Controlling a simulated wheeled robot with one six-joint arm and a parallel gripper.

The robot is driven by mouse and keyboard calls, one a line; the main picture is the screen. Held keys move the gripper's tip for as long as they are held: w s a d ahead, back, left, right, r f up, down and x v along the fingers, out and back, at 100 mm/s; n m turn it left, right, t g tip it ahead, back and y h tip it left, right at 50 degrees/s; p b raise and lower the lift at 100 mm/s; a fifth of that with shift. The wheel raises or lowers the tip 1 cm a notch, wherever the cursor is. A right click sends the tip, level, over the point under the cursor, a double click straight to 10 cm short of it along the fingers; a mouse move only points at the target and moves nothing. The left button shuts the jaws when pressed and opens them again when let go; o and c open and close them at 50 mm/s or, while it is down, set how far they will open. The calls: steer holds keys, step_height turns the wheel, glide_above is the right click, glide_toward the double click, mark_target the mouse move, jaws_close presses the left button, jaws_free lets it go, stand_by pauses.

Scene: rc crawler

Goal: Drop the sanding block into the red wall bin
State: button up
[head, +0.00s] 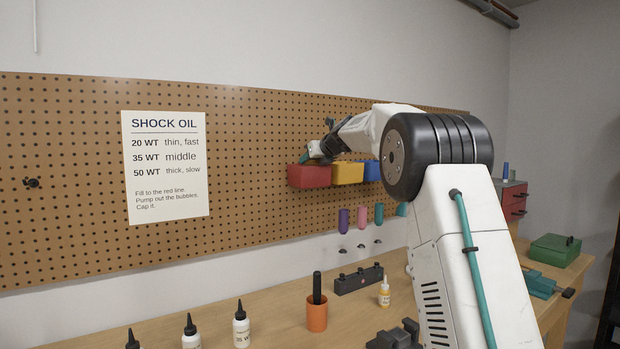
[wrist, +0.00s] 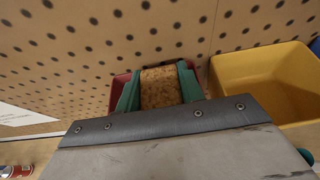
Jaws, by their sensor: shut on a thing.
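The red wall bin (head: 309,176) hangs on the pegboard, leftmost in the row of bins in the head view. In the wrist view only parts of the red bin (wrist: 119,92) show behind my gripper. My gripper (head: 313,152) is over the red bin, at its top. In the wrist view the green fingers of my gripper (wrist: 158,88) are shut on the sanding block (wrist: 160,88), a brown speckled piece between them. The block's lower part and the inside of the red bin are hidden.
A yellow bin (head: 348,173) hangs right beside the red one, and it looks empty in the wrist view (wrist: 262,80). A blue bin (head: 372,170) follows. The pegboard (head: 70,220) is close behind. Bottles and an orange cup (head: 317,317) stand on the bench below.

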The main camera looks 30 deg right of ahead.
steer(key=o, duration=1.1)
steer(key=shift+c, duration=0.2)
